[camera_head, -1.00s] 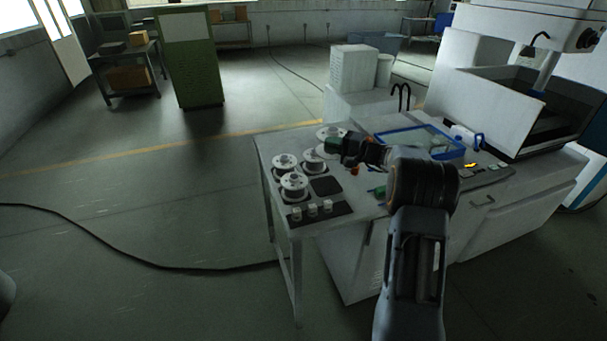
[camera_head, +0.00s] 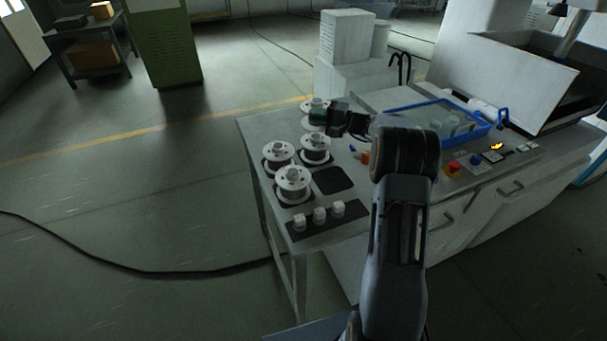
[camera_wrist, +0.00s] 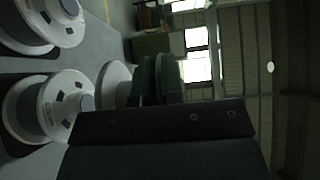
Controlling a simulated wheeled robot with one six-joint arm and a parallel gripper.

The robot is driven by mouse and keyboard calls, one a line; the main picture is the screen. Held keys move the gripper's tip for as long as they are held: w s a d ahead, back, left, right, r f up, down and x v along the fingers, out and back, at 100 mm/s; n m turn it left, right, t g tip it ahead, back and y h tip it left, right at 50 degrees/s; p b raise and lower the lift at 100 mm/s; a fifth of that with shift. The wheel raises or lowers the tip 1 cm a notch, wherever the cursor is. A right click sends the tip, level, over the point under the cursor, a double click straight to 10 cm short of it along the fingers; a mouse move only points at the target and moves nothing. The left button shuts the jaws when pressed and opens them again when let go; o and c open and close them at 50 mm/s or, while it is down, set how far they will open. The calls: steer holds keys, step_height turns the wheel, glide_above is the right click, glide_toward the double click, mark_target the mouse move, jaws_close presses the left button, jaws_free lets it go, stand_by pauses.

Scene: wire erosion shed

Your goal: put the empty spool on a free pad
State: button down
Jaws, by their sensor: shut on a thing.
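The white spool (camera_head: 314,103) is at my gripper (camera_head: 326,118), over the far left part of the bench. My gripper is shut on it, with dark green at the grip; the fingers hide much of the spool. Whether it touches the bench, I cannot tell. In the wrist view a white flange (camera_wrist: 114,82) shows beside the green parts. Three other white spools stand on pads: one at the left (camera_head: 278,153), one in front (camera_head: 293,183), one nearer the middle (camera_head: 315,148). A dark square pad (camera_head: 333,179) is bare, right of the front spool.
A dark strip with three small white blocks (camera_head: 320,215) lies at the bench's front edge. A blue-rimmed tray (camera_head: 487,132) stands to the right, with red and blue buttons (camera_head: 454,168) in front. A small orange item (camera_head: 365,157) lies near my arm. The machine (camera_head: 510,75) rises behind.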

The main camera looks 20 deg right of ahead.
steer(key=shift+f, duration=0.4)
steer(key=s+f+p, duration=0.2)
steer(key=s+f, duration=0.2)
steer(key=s+d+f+p, duration=0.1)
steer(key=s+f+p, duration=0.1)
steer(key=s, duration=0.3)
steer(key=s+f+p, duration=0.1)
steer(key=s+f, duration=0.3)
steer(key=f, duration=0.1)
steer(key=shift+s+d+f+p, duration=0.3)
steer(key=shift+p, duration=0.1)
steer(key=shift+f, duration=0.6)
steer(key=shift+f, duration=0.15)
steer(key=c, duration=1.2)
jaws_free()
steer(key=shift+c, duration=0.2)
